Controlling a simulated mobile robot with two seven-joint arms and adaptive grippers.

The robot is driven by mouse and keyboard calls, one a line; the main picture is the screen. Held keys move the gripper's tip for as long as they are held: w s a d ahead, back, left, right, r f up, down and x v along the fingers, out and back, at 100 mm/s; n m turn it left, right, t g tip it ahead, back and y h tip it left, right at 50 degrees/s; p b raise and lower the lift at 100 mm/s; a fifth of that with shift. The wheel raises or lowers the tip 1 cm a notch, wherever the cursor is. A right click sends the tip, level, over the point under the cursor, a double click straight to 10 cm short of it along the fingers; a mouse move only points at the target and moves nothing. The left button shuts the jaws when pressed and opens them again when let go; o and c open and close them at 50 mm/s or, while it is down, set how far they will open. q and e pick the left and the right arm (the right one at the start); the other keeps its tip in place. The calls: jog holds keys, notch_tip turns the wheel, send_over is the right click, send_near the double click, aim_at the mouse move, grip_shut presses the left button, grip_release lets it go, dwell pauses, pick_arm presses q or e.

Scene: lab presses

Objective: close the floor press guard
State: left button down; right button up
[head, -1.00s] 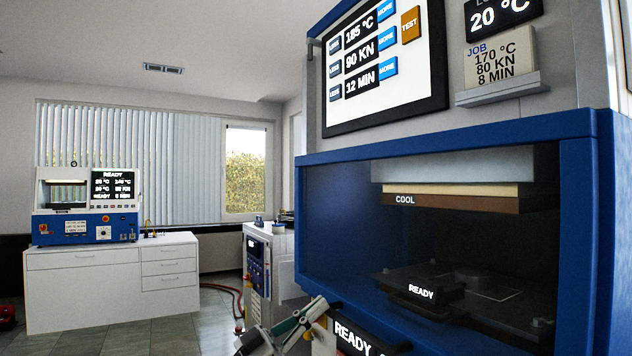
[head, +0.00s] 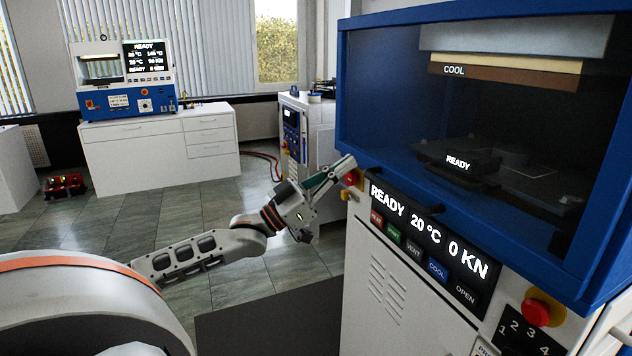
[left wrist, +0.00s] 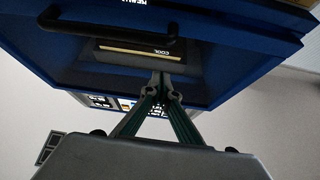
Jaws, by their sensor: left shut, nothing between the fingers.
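The floor press guard (head: 393,192) is the blue frame with a dark clear pane on the front of the large press at right. Through the pane I see platens and the labels COOL and READY. Whether the guard sits fully shut is hard to tell. My left gripper (head: 349,161) is shut and empty, its tips by the guard's lower left corner; contact is unclear. The left wrist view looks upside down and shows the shut fingertips (left wrist: 159,79) in front of the blue guard, with a black bar handle (left wrist: 108,22) to their upper left. My right gripper is out of view.
Below the guard is a control panel (head: 425,240) with buttons and a red stop knob (head: 537,312). A grey cabinet (head: 307,140) stands behind my left gripper. A small bench press (head: 125,85) sits on a white cabinet (head: 155,145). The tiled floor at left is mostly clear.

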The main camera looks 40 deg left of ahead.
pick_arm(q)
jog(key=v, duration=0.7)
jog(key=shift+r, duration=0.15)
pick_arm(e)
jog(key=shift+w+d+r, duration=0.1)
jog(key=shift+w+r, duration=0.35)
pick_arm(q)
jog(key=shift+d, duration=0.1)
